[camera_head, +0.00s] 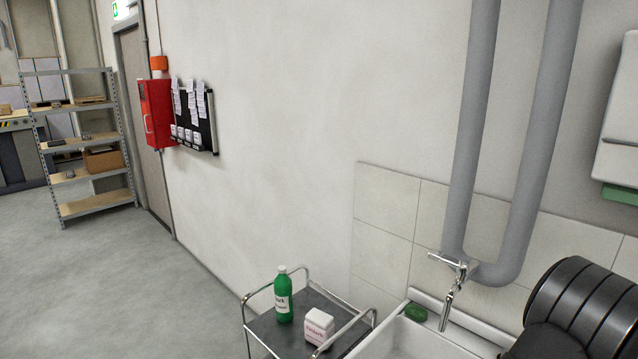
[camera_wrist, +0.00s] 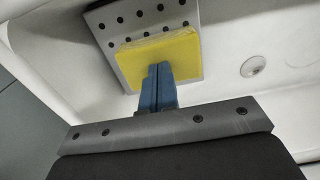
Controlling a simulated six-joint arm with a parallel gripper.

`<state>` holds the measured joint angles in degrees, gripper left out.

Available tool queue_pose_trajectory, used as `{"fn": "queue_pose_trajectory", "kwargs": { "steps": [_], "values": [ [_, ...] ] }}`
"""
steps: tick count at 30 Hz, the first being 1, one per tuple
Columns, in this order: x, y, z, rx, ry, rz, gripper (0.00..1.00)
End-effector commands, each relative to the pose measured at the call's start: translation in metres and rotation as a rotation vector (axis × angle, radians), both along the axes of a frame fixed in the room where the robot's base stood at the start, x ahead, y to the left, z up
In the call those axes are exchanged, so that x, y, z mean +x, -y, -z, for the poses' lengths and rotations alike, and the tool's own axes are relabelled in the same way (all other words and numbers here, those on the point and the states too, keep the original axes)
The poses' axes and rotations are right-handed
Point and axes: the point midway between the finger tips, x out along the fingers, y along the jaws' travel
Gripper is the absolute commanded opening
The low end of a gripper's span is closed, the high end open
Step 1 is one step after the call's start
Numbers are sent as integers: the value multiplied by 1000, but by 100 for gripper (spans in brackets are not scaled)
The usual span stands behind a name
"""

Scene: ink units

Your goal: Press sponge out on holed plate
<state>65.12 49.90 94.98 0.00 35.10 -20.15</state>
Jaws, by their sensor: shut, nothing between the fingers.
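In the wrist view a yellow sponge (camera_wrist: 160,57) lies flat on a grey holed plate (camera_wrist: 143,19) inside a white sink. My gripper (camera_wrist: 157,70) has its blue fingers shut together with nothing between them. The fingertips overlap the near edge of the sponge in this view; I cannot tell whether they touch it. Part of the plate is hidden under the sponge. In the head view the sponge, plate and gripper do not show.
The white sink (camera_head: 388,341) has a drain (camera_wrist: 253,66) right of the plate and a tap (camera_head: 450,290) above. A green soap piece (camera_head: 415,313) lies on its rim. A trolley (camera_head: 274,333) beside it carries a green bottle (camera_head: 283,300) and a white box (camera_head: 318,327).

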Motion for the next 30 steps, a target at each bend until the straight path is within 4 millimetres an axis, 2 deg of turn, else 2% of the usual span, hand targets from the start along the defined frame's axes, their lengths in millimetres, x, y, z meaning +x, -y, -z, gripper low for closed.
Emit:
{"fn": "queue_pose_trajectory", "kwargs": {
  "steps": [10,30],
  "values": [
    [0,0,-5,-1,1,0,0],
    [0,0,-73,-2,1,0,0]
  ]
}}
